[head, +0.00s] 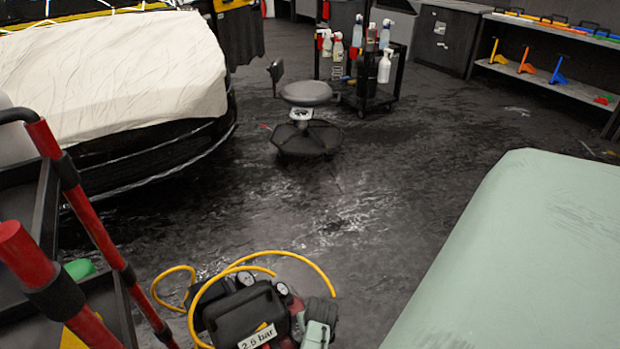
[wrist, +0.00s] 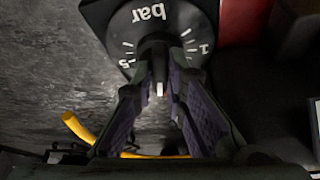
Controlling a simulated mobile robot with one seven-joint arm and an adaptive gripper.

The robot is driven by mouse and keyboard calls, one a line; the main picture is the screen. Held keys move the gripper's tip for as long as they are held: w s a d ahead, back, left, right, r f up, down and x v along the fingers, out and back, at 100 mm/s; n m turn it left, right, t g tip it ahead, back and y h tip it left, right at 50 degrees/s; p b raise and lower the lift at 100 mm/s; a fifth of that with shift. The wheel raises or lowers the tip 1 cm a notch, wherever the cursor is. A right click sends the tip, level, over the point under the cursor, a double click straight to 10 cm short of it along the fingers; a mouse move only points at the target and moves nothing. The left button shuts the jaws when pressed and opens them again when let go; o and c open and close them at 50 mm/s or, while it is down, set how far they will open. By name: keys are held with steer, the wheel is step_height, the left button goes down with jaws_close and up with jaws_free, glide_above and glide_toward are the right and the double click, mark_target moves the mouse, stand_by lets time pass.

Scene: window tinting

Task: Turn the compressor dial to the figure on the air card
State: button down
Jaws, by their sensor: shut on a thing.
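The air card (head: 257,337) is a white label reading "2.5 bar" on the black compressor (head: 240,312) at the bottom of the head view. The compressor dial (wrist: 122,24) is a black plate with white ticks, seen upside down in the wrist view. Its "bar" is at the top, a 1 at the right and a 5 at the left. My gripper (wrist: 160,66) is shut on the dark knob (wrist: 157,50) at its centre, one finger on each side. The knob's white pointer (wrist: 159,89) points roughly straight down in the picture. The fingers hide the figures there.
A yellow hose (head: 172,272) loops behind the compressor. A black cart with red posts (head: 85,215) stands close at the left. A large pale green surface (head: 520,255) fills the right. A stool (head: 305,93) and a bottle trolley (head: 370,95) stand farther back; the floor between is open.

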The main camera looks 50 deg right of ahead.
steer(key=m+p, duration=0.1)
steer(key=m, duration=0.1)
steer(key=m+g+h+p, duration=0.1)
steer(key=m, duration=0.1)
steer(key=shift+w+a+m+g, duration=0.2)
steer(key=shift+m+g, duration=0.1)
steer(key=shift+m, duration=0.1)
stand_by(0.4)
steer(key=c, duration=1.6)
jaws_free()
steer(key=shift+h, duration=0.3)
steer(key=v, duration=1.2)
steer(key=shift+s+d, duration=0.1)
steer(key=shift+d, duration=0.05)
